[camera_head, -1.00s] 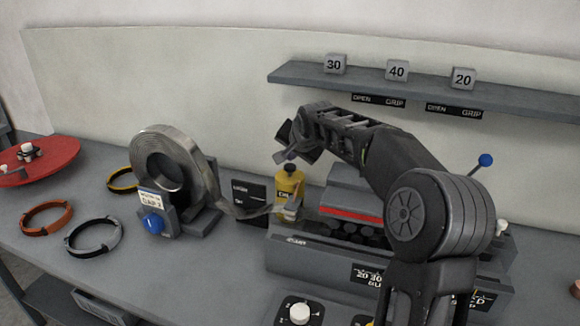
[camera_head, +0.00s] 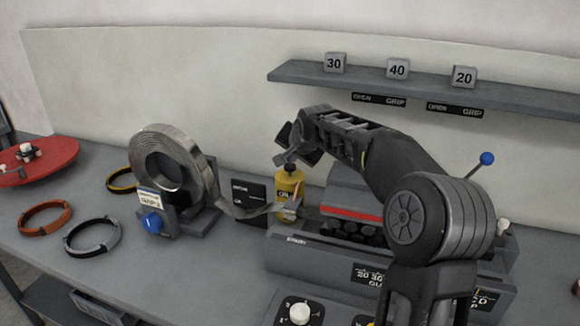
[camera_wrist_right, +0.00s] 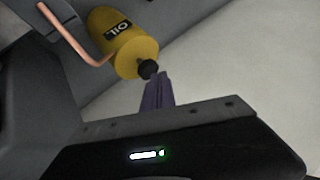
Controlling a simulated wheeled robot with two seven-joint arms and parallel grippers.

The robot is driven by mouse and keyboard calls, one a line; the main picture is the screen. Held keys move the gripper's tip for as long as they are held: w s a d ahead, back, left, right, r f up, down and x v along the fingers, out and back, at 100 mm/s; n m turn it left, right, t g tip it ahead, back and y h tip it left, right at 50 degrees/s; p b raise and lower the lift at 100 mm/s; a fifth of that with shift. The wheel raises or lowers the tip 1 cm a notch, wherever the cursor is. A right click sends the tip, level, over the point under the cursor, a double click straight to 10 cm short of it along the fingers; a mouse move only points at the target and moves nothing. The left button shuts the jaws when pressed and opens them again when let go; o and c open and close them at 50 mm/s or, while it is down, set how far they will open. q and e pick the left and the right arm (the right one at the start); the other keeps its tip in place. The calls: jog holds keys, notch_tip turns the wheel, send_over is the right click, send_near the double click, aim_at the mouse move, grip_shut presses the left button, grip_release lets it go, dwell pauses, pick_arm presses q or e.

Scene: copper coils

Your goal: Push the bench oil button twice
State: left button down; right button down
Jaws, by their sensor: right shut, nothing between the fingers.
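The oil can (camera_head: 289,187) is a yellow can with a black button (camera_head: 291,168) on top, standing on the bench. In the right wrist view the can (camera_wrist_right: 122,42) shows its OIL label, and its button (camera_wrist_right: 148,69) is at the tip of my finger. My right gripper (camera_head: 290,157) is over the can, shut and empty. Its purple finger (camera_wrist_right: 157,84) points at the button; whether it touches or is just apart, I cannot tell. My left gripper is not in view.
A metal strip coil (camera_head: 160,160) stands left of the can, with a blue button (camera_head: 152,223) in front. A grey machine (camera_head: 325,255) is at the right, with a copper rod (camera_wrist_right: 72,35) near the can. A shelf (camera_head: 430,88) with numbered blocks hangs behind.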

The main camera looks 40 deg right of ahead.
aim_at(291, 167)
jog(key=shift+f+b, duration=0.7)
jog(key=shift+f, duration=0.2)
dwell(0.4)
jog(key=shift+r, duration=0.1)
dwell(0.4)
jog(key=shift+r+p, duration=0.95)
jog(key=shift+r, duration=0.3)
jog(key=shift+r+p, duration=1.8)
jog(key=shift+r, duration=0.75)
